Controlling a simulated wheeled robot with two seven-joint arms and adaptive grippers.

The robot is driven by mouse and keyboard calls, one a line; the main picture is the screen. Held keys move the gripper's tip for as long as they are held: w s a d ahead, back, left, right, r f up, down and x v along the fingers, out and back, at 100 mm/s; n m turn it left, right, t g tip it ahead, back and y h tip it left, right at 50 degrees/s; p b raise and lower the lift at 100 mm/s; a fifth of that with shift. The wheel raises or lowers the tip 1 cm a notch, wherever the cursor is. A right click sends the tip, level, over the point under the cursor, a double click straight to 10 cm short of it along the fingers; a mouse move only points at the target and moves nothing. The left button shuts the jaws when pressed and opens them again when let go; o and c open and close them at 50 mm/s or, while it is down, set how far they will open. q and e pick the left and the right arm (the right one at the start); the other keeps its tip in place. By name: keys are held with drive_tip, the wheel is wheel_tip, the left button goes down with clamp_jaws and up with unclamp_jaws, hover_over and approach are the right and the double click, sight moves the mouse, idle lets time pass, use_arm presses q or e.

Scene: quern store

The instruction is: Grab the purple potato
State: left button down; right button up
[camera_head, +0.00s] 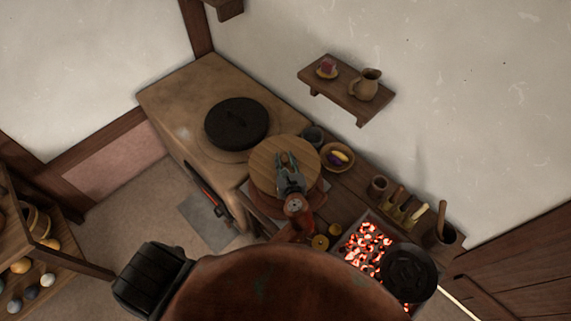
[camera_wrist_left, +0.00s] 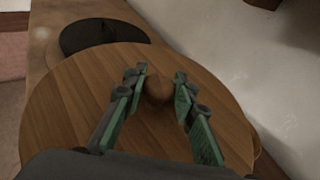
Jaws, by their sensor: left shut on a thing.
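My left gripper (camera_head: 285,158) is over the round wooden board (camera_head: 258,156) on the counter. My right gripper is not in view.
A dark round lid (camera_head: 236,124) lies on the stove left of the board. Glowing coals (camera_head: 367,250) and a black pan (camera_head: 408,271) are at the lower right. Several utensils (camera_head: 405,207) stand along the wall. A wall shelf (camera_head: 348,96) holds a jug (camera_head: 366,85).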

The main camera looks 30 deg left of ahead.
sight(286, 166)
use_arm(q)
drive_tip(key=shift+w+d+f+b, duration=0.1)
drive_tip(key=shift+f+b, duration=0.35)
drive_tip(key=shift+f, duration=1.2)
drive_tip(key=shift+f, duration=0.1)
drive_tip(key=shift+f, duration=0.15)
drive_tip(key=c, duration=1.6)
unclamp_jaws()
